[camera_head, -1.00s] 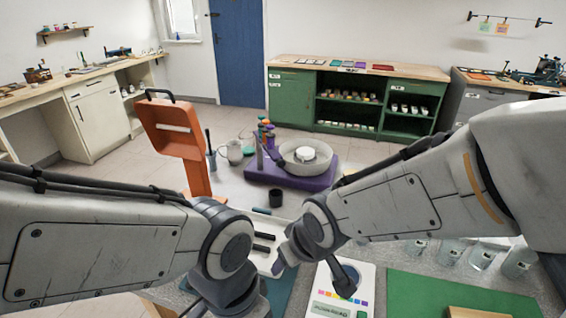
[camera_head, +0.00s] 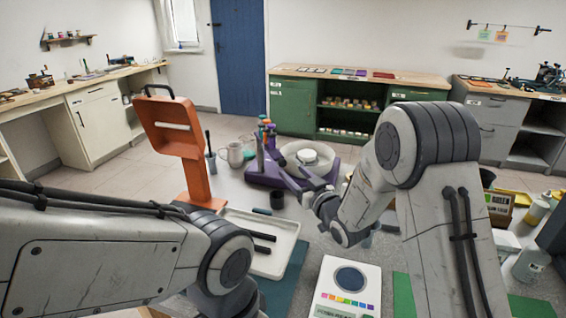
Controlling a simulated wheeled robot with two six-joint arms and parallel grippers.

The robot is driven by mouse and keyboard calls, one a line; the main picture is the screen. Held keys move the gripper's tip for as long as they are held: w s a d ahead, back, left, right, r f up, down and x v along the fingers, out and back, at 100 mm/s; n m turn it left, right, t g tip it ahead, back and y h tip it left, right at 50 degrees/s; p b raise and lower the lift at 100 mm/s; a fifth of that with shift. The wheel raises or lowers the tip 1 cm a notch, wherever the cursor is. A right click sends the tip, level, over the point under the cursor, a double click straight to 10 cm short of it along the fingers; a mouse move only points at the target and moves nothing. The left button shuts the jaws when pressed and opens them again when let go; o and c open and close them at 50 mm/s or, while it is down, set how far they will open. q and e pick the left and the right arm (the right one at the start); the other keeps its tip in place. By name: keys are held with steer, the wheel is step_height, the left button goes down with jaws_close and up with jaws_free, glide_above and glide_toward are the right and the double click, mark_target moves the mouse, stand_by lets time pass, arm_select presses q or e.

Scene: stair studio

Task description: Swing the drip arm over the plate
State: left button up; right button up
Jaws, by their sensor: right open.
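The purple base (camera_head: 262,178) stands on the worktop with a pale round plate (camera_head: 308,156) in a shallow ring on it. At its left edge is an upright drip arm assembly (camera_head: 261,152) with small coloured tops; it appears left of the plate, not over it. My right gripper (camera_head: 302,180) is open and empty at the front of the base, its fingers pointing at it. The fingers hide part of the base's front, and I cannot tell whether they touch it. My left arm comes in from the left, but its gripper is not visible.
In front are a black cup (camera_head: 277,198), a white tray (camera_head: 290,228) with dark bars, and a white colour-strip device (camera_head: 349,280). Bottles stand at the right.

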mark_target(283, 164)
steer(key=p+x, duration=0.1)
steer(key=x, duration=0.6)
steer(key=shift+w+a, duration=0.15)
steer(key=shift+w, duration=0.15)
steer(key=shift+c, duration=0.2)
jaws_close()
steer(key=shift+s+a+f, duration=0.1)
steer(key=shift+a, duration=0.05)
stand_by(0.7)
